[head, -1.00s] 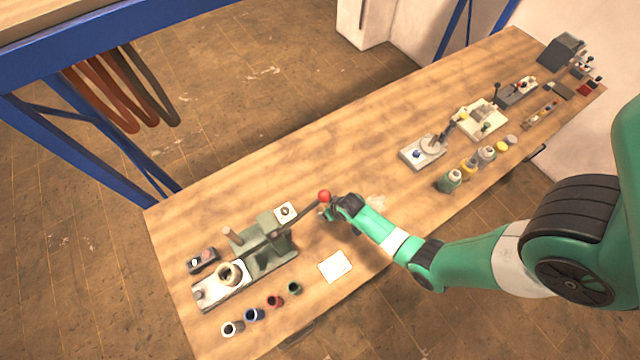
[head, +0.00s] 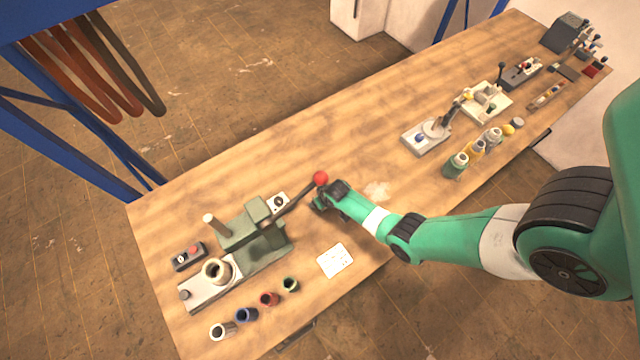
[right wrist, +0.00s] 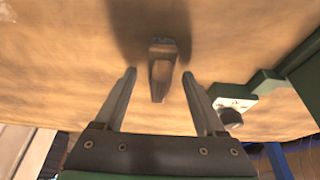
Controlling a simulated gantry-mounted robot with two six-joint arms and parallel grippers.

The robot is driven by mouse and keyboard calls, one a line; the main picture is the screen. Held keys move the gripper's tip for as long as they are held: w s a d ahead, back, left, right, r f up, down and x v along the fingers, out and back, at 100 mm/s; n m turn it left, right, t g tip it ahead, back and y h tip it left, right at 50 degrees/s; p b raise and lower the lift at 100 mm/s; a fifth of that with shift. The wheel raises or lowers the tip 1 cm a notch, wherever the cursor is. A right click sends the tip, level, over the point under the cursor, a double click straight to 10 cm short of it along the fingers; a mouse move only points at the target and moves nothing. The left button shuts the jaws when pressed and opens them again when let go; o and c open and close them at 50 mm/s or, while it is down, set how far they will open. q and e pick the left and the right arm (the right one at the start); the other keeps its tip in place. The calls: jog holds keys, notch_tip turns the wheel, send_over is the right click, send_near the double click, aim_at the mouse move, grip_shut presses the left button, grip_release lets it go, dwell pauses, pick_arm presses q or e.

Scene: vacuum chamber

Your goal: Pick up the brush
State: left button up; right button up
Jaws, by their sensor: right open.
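My right gripper (head: 320,202) is low over the bench, just right of the press lever's red knob. In the right wrist view its two fingers (right wrist: 159,74) are open and apart. A small brown, wooden-looking piece, which seems to be the brush (right wrist: 162,72), shows between and just beyond the fingertips. The fingers stand on either side of it with a gap, and I see no grip on it. A dark shadow lies around it on the wood. In the head view the brush is hidden by my gripper. My left gripper is not in view.
The green press (head: 255,230) with its red-knobbed lever (head: 320,178) stands close left of my gripper. A white card (head: 335,261) and several small cups (head: 269,299) lie nearer the front edge. Bottles (head: 456,164) stand farther right. The bench behind is clear.

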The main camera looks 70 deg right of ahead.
grip_shut()
dwell(0.3)
jog(key=shift+r, duration=0.1)
jog(key=p+v, duration=0.1)
jog(key=v, duration=0.1)
jog(key=w+p+v, duration=0.1)
jog(key=p+v, duration=0.1)
jog(key=shift+s+d+r, duration=0.1)
jog(key=shift+s+r, duration=0.05)
jog(key=shift+r, duration=0.4)
jog(key=s+a+r+p, duration=0.8)
jog(key=a+p, duration=0.1)
jog(key=a, duration=0.1)
jog(key=shift+s, duration=0.4)
